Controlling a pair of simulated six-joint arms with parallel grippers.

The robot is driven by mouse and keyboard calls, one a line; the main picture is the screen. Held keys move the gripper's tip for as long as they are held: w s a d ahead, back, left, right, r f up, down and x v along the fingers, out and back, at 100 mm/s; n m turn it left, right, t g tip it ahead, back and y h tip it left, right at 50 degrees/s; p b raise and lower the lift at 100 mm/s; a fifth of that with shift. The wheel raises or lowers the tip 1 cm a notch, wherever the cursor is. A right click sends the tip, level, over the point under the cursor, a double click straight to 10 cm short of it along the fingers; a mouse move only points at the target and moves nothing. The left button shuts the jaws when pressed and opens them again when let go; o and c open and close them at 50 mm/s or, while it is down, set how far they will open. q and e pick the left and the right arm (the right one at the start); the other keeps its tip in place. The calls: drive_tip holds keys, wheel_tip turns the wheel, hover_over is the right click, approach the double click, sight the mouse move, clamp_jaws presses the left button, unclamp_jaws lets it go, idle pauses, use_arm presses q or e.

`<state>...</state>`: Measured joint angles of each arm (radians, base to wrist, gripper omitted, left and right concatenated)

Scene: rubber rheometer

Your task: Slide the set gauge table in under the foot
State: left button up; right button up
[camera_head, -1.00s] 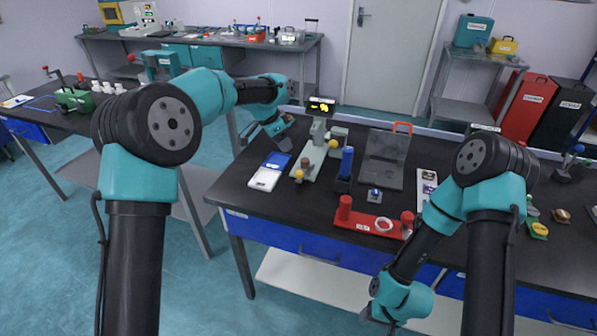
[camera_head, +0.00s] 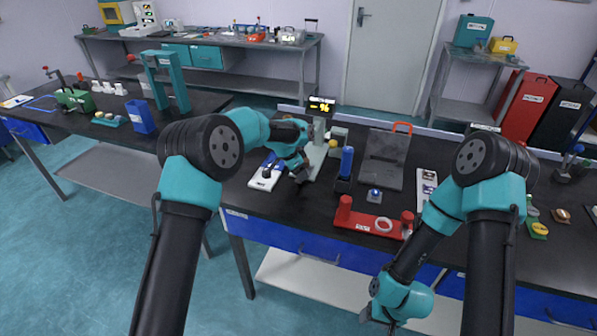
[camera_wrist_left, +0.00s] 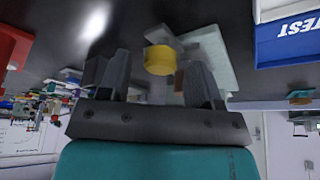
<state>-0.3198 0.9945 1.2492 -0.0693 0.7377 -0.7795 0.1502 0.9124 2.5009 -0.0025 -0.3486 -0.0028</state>
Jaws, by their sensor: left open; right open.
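The gauge (camera_head: 318,132) stands at the back left of the near table, with a grey upright and a pale grey-green base (camera_head: 317,156). My left gripper (camera_head: 299,178) is over the front of this base and hides much of it in the head view. In the left wrist view, a yellow knob (camera_wrist_left: 160,60) shows between the open fingers of my left gripper (camera_wrist_left: 158,72); I cannot tell whether they touch it. The sliding table and the foot cannot be made out clearly. My right gripper (camera_head: 376,317) is low at the front, below the table top, and empty.
A blue and white tray (camera_head: 263,183) lies just left of the gauge. A blue cylinder holder (camera_head: 346,160) stands to its right, with a grey plate (camera_head: 383,158) beyond. A red stand (camera_head: 370,220) is near the front edge. A small lit display (camera_head: 320,105) is behind.

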use_arm(q)
drive_tip(key=shift+d+f, duration=0.1)
drive_tip(key=shift+f, duration=0.15)
clamp_jaws()
idle(0.4)
